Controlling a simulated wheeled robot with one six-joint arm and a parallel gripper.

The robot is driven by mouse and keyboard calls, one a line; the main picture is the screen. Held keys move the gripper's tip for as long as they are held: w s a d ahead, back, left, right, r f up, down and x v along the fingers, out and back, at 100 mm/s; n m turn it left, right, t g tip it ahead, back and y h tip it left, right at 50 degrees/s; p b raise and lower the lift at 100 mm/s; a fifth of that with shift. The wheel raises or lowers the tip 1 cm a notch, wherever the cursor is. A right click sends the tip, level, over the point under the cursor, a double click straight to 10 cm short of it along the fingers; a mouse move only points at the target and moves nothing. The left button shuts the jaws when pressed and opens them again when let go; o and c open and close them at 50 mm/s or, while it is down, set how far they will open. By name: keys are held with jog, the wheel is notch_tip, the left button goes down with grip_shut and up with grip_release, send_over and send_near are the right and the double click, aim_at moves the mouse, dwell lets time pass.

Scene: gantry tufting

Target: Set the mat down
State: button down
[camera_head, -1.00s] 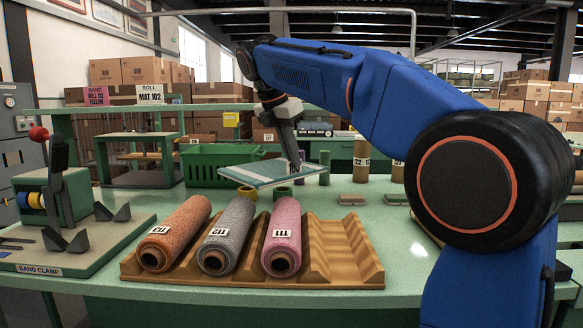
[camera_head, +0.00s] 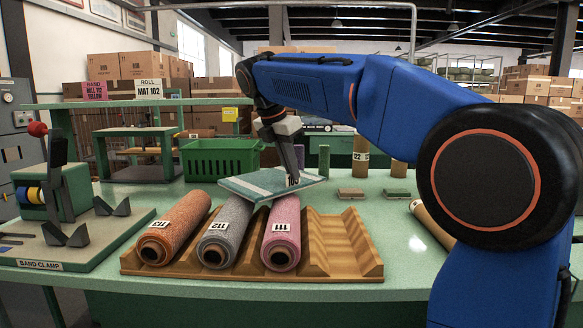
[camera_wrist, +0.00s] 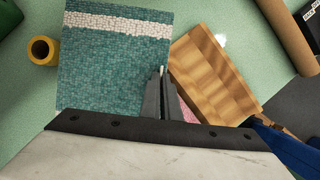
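The mat (camera_head: 250,186) is a flat teal square with a pale band. It is held tilted in the head view, over or just behind the back ends of the grey and pink rolls. I cannot tell whether it touches them. In the wrist view the mat (camera_wrist: 115,70) spreads up and left of the fingers. My gripper (camera_head: 294,181) is shut on its right edge. Its fingers also show in the wrist view (camera_wrist: 162,85). A small label on the mat beside the fingers is partly hidden.
A wooden cradle (camera_head: 345,250) holds orange (camera_head: 175,228), grey (camera_head: 228,230) and pink (camera_head: 283,230) rolls; its right grooves are empty. A green crate (camera_head: 215,160) stands behind. A band clamp (camera_head: 75,235) is at left. A yellow ring (camera_wrist: 42,50) lies beside the mat.

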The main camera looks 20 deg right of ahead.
jog(key=shift+f, duration=0.2)
jog(key=c, duration=2)
grip_release()
